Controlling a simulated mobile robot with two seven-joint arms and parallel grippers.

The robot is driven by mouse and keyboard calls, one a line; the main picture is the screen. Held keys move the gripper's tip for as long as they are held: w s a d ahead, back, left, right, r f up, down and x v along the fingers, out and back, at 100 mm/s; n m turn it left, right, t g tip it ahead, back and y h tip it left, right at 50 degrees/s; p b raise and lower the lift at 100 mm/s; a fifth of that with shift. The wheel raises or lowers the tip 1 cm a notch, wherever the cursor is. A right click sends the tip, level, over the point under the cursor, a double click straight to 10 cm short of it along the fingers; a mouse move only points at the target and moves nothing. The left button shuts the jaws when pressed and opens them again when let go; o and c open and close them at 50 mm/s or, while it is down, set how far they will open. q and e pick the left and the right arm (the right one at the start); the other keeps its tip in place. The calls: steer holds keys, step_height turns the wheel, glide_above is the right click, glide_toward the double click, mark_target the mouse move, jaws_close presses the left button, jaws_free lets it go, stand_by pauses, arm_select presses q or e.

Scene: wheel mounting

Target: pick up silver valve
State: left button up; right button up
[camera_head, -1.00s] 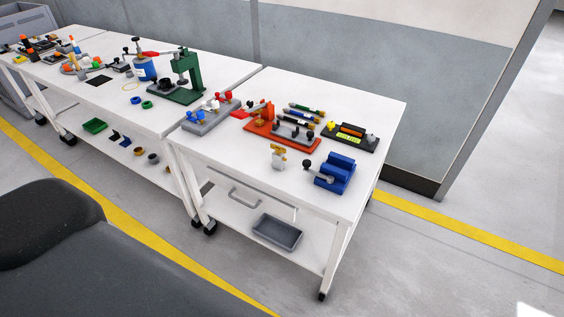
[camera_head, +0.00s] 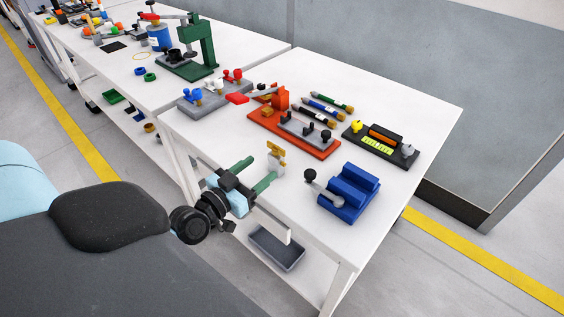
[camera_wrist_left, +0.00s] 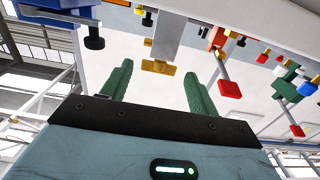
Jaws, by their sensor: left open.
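The silver valve (camera_head: 279,161), a small grey body with a yellow handle, stands on the white table near its front edge. In the left wrist view its silver body (camera_wrist_left: 168,42) and yellow handle show between and beyond the fingers. My left gripper (camera_head: 262,167) is open, its two green fingers pointing at the valve from the front edge side. The fingers (camera_wrist_left: 158,72) have nothing between them at their near part. Whether the tips touch the valve, I cannot tell. My right gripper is not in view.
A blue vise (camera_head: 350,194) with a grey lever stands right of the valve. An orange fixture (camera_head: 328,152) lies behind it, and a grey base with red and blue knobs (camera_head: 205,97) is at the left. A black plate (camera_head: 402,159) is at the back right.

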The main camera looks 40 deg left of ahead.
mark_target(273, 159)
arm_select(q)
steer(key=shift+w, duration=0.35)
steer(key=shift+w+d, duration=0.1)
steer(key=shift+w, duration=0.4)
steer(key=shift+w+f, duration=0.1)
steer(key=shift+w, duration=0.35)
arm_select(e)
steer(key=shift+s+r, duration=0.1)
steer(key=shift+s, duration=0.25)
arm_select(q)
steer(key=shift+w+f, duration=0.15)
steer(key=shift+w, duration=1.1)
steer(key=shift+w+f, duration=0.15)
steer(key=shift+w, duration=1.1)
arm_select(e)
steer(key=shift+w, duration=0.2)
arm_select(q)
steer(key=shift+c, duration=0.3)
steer(key=c, duration=1.1)
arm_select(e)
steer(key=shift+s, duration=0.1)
